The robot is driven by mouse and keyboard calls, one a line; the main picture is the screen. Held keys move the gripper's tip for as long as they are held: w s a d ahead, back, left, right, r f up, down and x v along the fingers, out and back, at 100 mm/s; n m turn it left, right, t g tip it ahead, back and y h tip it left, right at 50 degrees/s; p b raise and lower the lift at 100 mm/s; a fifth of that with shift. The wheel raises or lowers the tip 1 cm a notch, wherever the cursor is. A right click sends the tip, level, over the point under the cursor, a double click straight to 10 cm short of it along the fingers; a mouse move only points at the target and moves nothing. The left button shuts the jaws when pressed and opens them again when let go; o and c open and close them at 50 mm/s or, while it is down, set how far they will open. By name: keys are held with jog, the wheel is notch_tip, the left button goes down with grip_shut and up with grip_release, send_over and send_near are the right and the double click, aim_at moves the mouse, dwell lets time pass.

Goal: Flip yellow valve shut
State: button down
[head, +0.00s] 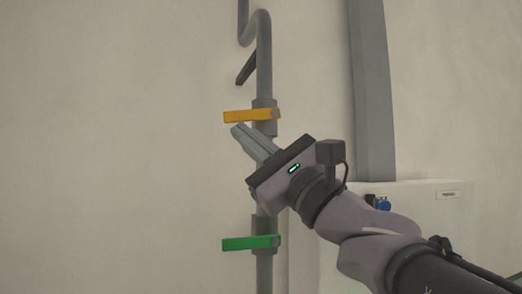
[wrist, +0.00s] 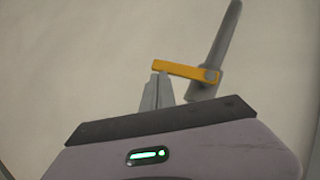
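The yellow valve handle (head: 250,116) sticks out level to the left, across the grey vertical pipe (head: 264,65). In the wrist view the yellow handle (wrist: 185,69) runs from its pivot on the pipe toward the upper left. My gripper (head: 237,128) is just below the handle, in front of the pipe, its fingers angled up and left. In the wrist view my fingertips (wrist: 160,75) are close together, with nothing seen between them, by the handle's free left end. I cannot tell whether they touch it.
A green valve handle (head: 250,243) sticks out left lower on the same pipe. A dark lever (head: 246,68) is above. A wide grey post (head: 371,90) and a white box (head: 435,215) stand to the right. The wall at left is clear.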

jog(key=shift+a+r, duration=0.3)
jog(key=shift+r, duration=0.1)
jog(key=shift+s+r, duration=0.1)
jog(key=shift+r, duration=0.05)
dwell(0.4)
